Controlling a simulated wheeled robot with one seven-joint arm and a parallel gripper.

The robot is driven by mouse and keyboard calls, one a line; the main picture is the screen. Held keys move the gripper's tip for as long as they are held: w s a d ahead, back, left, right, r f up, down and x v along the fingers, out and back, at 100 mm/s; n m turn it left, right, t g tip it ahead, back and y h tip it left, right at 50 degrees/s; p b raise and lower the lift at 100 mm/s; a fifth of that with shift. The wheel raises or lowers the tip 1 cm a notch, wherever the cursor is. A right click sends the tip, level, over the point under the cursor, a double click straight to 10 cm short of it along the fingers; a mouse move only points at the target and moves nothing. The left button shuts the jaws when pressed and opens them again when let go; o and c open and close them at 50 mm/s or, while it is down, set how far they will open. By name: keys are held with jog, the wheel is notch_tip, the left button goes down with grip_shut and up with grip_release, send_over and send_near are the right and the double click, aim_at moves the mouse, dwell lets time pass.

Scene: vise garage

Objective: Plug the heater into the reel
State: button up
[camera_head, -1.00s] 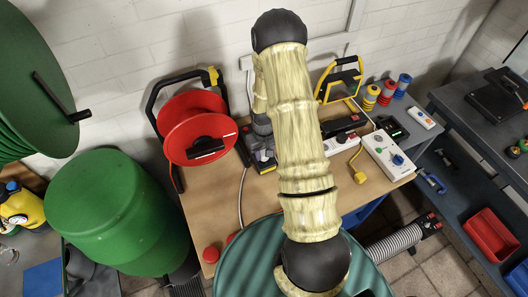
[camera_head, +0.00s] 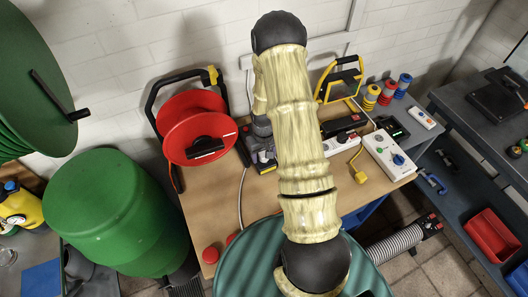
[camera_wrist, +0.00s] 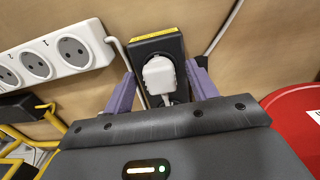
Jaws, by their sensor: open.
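The red reel (camera_head: 195,125) stands on the left of the wooden table in a black frame; its red edge also shows at the right of the wrist view (camera_wrist: 300,115). A white plug (camera_wrist: 158,77) sits at a black block with a yellow edge (camera_wrist: 155,45); I cannot tell whether it is inserted. My gripper (camera_wrist: 162,80) is open, its purple fingers on either side of the white plug, with gaps visible. In the head view my gripper (camera_head: 262,148) is low over the table, just right of the reel, partly hidden by my arm. I cannot identify the heater.
A white socket strip (camera_wrist: 55,55) lies left of the block. In the head view, a white box (camera_head: 390,155), a yellow plug (camera_head: 359,170) and a yellow-framed stand (camera_head: 340,80) are on the table's right. A green barrel (camera_head: 115,210) stands left of the table.

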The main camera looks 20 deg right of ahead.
notch_tip(320, 180, up, 17)
jog(key=b, duration=0.3)
jog(key=shift+r, duration=0.2)
dwell(0.5)
jog(key=s+a+r+t, duration=0.1)
jog(key=s+a+r, duration=0.1)
jog(key=s+a, duration=0.3)
jog(key=s+a+r+t, duration=0.1)
jog(key=s+a, duration=0.3)
jog(key=s, duration=0.4)
jog(key=shift+s+a+r+t, duration=0.15)
jog(key=shift+a+r+t, duration=0.2)
jog(key=shift+r, duration=0.45)
